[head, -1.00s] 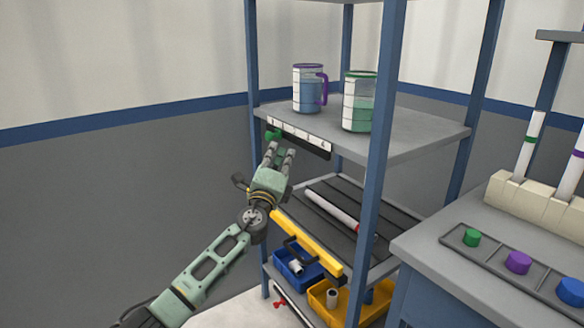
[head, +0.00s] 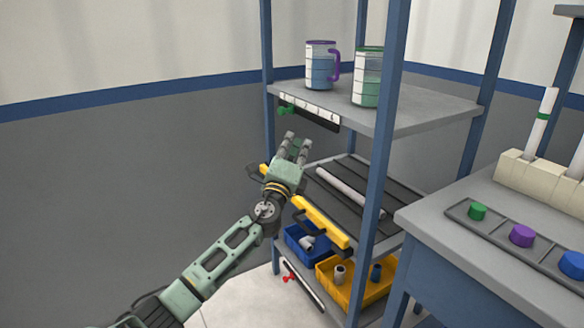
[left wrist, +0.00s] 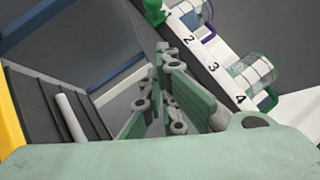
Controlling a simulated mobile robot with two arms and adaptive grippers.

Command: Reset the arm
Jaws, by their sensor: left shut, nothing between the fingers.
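My left gripper (head: 298,142) is in front of the shelving rack, below the edge of its upper shelf. Its fingers are shut and empty, and they also show in the left wrist view (left wrist: 162,48). A green valve handle (head: 286,110) sits at the left end of the numbered strip (head: 310,105) on that edge, above and apart from my fingertips. In the left wrist view the green handle (left wrist: 154,12) is at the top, beside the strip. My right gripper is in neither view.
Two measuring jugs, purple-rimmed (head: 321,68) and green-rimmed (head: 366,80), stand on the upper shelf. A white pipe (head: 345,190) lies on the grooved middle shelf behind a yellow bar (head: 322,222). Blue (head: 300,245) and yellow (head: 350,290) bins sit below. A workbench (head: 450,240) stands right.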

